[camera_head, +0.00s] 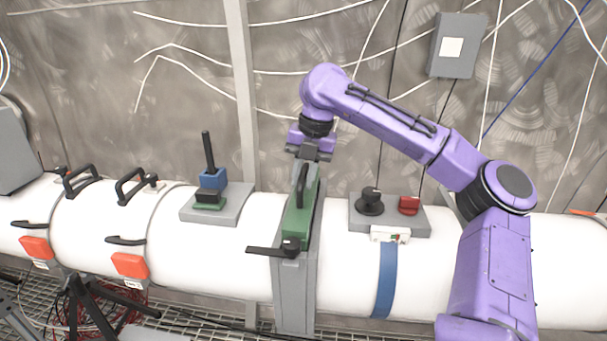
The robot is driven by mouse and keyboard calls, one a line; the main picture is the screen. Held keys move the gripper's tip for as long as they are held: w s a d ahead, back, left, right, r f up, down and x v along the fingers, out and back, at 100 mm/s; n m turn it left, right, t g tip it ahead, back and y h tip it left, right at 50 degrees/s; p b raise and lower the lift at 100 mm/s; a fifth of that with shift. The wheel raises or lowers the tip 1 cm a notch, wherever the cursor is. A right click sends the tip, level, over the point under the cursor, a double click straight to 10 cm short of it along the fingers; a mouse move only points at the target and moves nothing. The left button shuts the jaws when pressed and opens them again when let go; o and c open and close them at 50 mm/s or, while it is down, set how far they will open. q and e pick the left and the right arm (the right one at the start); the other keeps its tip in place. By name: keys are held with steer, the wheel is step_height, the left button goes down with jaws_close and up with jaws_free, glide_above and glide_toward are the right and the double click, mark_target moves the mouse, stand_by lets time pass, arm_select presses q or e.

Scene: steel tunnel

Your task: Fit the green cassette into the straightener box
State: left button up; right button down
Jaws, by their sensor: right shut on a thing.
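The green cassette (295,222) is a narrow upright plate with a black loop handle on top. It sits at the top of the grey straightener box (294,290), a slim housing that stands across the white pipe. A black lever (272,250) with a round knob lies at the front of the box, pointing left. My right gripper (306,160) is above the cassette, pointing down, and is shut on its handle. How deep the cassette sits in the box is hard to tell. My left gripper is not in view.
A grey plate (236,205) with a blue block and black upright handle is left on the pipe. A grey control box (385,215) with black and red knobs is close on the right. Black handles and orange latches line the pipe's left part.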

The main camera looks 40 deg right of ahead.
steer(key=c, duration=1)
jaws_free()
steer(key=shift+s+a+r, duration=0.1)
steer(key=shift+r+p, duration=0.3)
steer(key=shift+r, duration=0.05)
step_height(320, 180, up, 12)
steer(key=s+d, duration=0.1)
steer(key=shift+s+d, duration=0.25)
steer(key=shift+s, duration=0.1)
steer(key=shift+r, duration=0.1)
